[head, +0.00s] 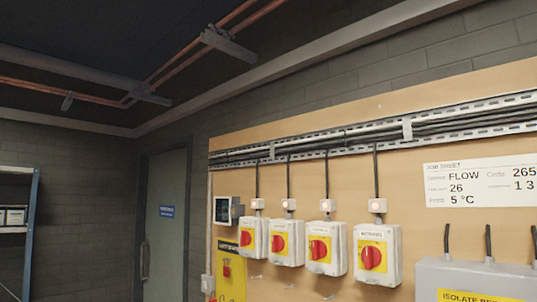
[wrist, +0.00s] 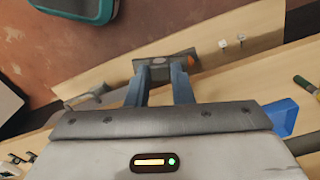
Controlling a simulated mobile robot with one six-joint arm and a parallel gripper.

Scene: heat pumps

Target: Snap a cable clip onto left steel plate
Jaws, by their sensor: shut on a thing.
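In the wrist view my gripper (wrist: 161,76) has its two blue fingers around a dark grey piece (wrist: 163,57) with a pale round spot on it. I cannot tell whether this piece is the cable clip. In the head view, small light grey plates sit across the black cables along the wall, one at the left (head: 272,150) and one at the right (head: 407,128). I cannot tell which is the left steel plate. My gripper is not in the head view.
A slotted metal rail (head: 480,103) runs along the wooden wall board. Several isolator switches (head: 372,256) hang below it. A grey box (head: 470,278) stands at lower right.

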